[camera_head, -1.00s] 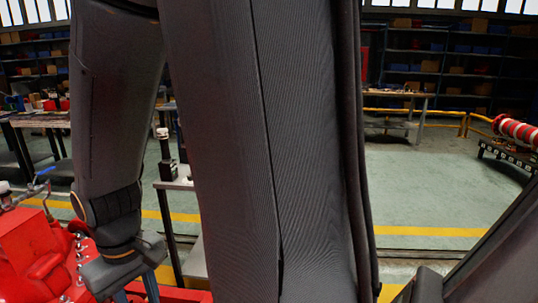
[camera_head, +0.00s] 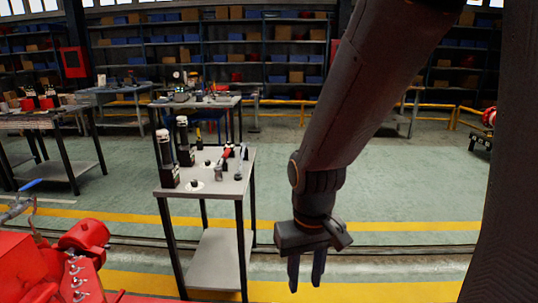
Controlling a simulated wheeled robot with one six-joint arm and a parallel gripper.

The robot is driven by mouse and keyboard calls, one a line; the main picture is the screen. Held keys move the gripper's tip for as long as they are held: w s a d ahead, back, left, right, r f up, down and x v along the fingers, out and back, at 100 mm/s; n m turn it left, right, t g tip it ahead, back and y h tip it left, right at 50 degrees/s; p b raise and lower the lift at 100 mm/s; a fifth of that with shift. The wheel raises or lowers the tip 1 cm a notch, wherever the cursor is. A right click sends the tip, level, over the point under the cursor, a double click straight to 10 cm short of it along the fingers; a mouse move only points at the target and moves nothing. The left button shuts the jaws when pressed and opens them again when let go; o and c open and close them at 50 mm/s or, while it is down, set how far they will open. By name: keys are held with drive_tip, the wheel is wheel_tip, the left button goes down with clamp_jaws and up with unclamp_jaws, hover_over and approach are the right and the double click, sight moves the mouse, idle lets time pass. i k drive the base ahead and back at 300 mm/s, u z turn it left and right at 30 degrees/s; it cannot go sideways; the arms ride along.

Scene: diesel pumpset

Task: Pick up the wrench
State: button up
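My gripper (camera_head: 306,272) hangs at the end of my arm, pointing down, right of the small grey table (camera_head: 215,195). Its two fingers are apart with nothing between them. A slim grey tool (camera_head: 240,162) lies near the right edge of the tabletop and may be the wrench; it is too small to be sure. A red-handled item (camera_head: 227,152) lies just left of it. My gripper is apart from both, lower in the picture.
Two dark upright cylinders (camera_head: 185,142) and small parts stand on the table's left half. Red machinery (camera_head: 45,270) is at the lower left. Workbenches (camera_head: 125,90) and shelves stand behind. Open green floor (camera_head: 410,190) lies to the right.

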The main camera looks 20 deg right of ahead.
sight(244, 146)
drive_tip(key=z, duration=0.5)
drive_tip(key=i, duration=1.2)
drive_tip(key=z, duration=0.25)
drive_tip(key=i, duration=1.35)
drive_tip(key=u, duration=0.3)
